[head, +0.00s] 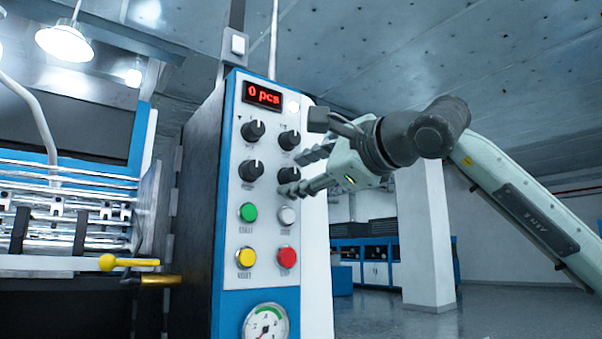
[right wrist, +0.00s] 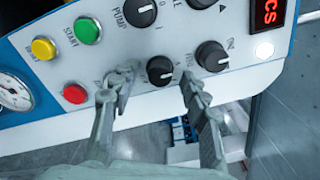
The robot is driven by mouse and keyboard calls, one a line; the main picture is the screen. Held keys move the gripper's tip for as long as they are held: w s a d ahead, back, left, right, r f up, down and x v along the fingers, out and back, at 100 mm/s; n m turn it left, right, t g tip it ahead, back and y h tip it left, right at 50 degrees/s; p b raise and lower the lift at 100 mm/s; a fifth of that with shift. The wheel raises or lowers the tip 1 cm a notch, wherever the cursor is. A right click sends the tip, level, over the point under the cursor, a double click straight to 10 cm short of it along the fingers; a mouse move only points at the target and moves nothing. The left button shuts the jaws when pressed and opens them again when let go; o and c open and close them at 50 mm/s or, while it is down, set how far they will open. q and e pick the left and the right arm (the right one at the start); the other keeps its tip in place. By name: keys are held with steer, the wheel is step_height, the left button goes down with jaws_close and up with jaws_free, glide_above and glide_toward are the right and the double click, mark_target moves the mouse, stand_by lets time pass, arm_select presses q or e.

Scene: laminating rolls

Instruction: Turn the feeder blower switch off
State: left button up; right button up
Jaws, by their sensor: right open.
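The blue-edged white control panel (head: 269,200) carries black rotary knobs in two rows. I cannot read which label names the feeder blower. My right gripper (head: 294,174) is open at the panel's right side. Its fingers lie on either side of the lower right knob (head: 289,175), which is partly hidden in the head view. In the right wrist view that knob (right wrist: 160,70) sits between the open fingertips (right wrist: 156,80); contact is unclear. The upper right knob (right wrist: 212,55) is just beyond one finger. The lower left knob (right wrist: 140,12) is labelled PUMP. My left gripper is not in view.
Below the knobs are green (head: 248,212), grey (head: 286,215), yellow (head: 246,258) and red (head: 288,257) buttons and a gauge (head: 265,323). A red display (head: 263,94) reads "0 pcs". A yellow-handled lever (head: 130,262) projects at the left. The floor to the right is open around a white pillar (head: 425,235).

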steer(key=shift+s, duration=0.1)
steer(key=v, duration=1.2)
